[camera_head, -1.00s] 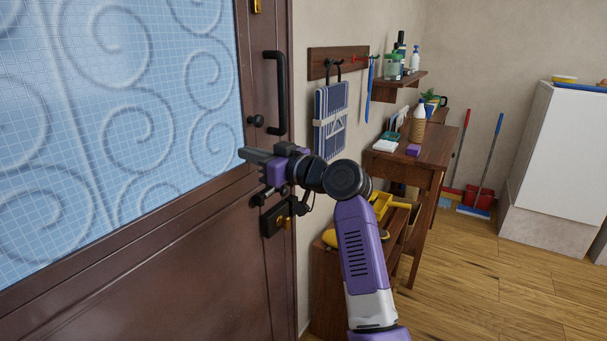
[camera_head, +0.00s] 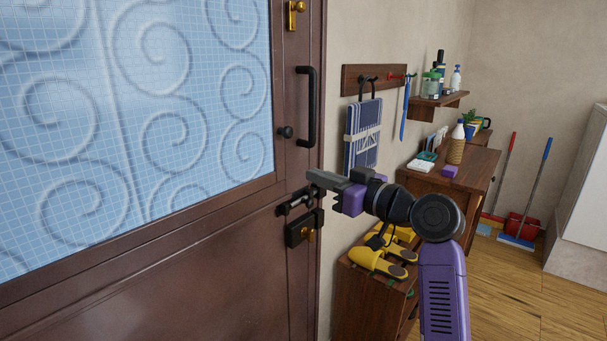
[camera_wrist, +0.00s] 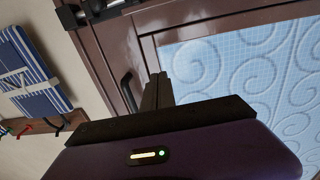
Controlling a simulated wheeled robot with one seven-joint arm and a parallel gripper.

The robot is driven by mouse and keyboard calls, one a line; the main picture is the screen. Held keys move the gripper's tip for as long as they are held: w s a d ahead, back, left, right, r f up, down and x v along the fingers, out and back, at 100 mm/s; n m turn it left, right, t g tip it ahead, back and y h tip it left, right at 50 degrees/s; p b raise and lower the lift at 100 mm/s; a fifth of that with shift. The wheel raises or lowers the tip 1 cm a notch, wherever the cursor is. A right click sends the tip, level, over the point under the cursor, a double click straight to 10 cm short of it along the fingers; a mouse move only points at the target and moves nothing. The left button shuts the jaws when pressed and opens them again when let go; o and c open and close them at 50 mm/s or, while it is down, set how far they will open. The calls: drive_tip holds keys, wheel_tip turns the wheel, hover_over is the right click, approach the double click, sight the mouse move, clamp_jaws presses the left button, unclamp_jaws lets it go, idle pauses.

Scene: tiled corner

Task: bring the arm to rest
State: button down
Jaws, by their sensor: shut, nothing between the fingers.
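My gripper (camera_head: 322,181) is at the centre right of the head view, at the end of my purple and black arm. Its grey fingers are together with nothing between them, and they point left toward the brown door (camera_head: 160,270). In the head view they overlap the door's edge near the black bolt (camera_head: 297,202); I cannot tell how small the gap is. In the wrist view the shut fingers (camera_wrist: 157,90) show against the door frame, beside the black pull handle (camera_wrist: 129,90).
A black lock box (camera_head: 303,230) sits below the bolt. A striped bag (camera_head: 363,134) hangs from a wall rack (camera_head: 352,79). Yellow slippers (camera_head: 376,262) lie on a low wooden cabinet (camera_head: 362,305) under my arm. A wooden desk (camera_head: 474,172) stands behind.

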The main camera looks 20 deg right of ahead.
drive_tip(key=s+d+r+m+t+h, duration=0.2)
drive_tip(key=d+r+m+t+h, duration=0.15)
drive_tip(key=d, duration=0.25)
drive_tip(key=s+f+m+h, duration=0.5)
drive_tip(key=s+f+h, duration=0.1)
drive_tip(key=s+f, duration=0.6)
drive_tip(key=s+a+f+n+g+p, duration=0.1)
drive_tip(key=s+a+f, duration=0.2)
drive_tip(key=s, duration=1)
drive_tip(key=s+a+f+n+g+y+p, duration=0.1)
drive_tip(key=s+a+f+g, duration=0.1)
drive_tip(key=s+f, duration=0.5)
drive_tip(key=s+a+f+n+g+p, duration=0.1)
drive_tip(key=s+a+f, duration=0.4)
drive_tip(key=s, duration=1.3)
drive_tip(key=shift+s+g+y, duration=0.35)
drive_tip(key=shift+s+g, duration=0.05)
drive_tip(key=shift+g, duration=0.05)
drive_tip(key=c, duration=2.1)
unclamp_jaws()
drive_tip(key=shift+a+n, duration=0.1)
drive_tip(key=shift+n, duration=0.15)
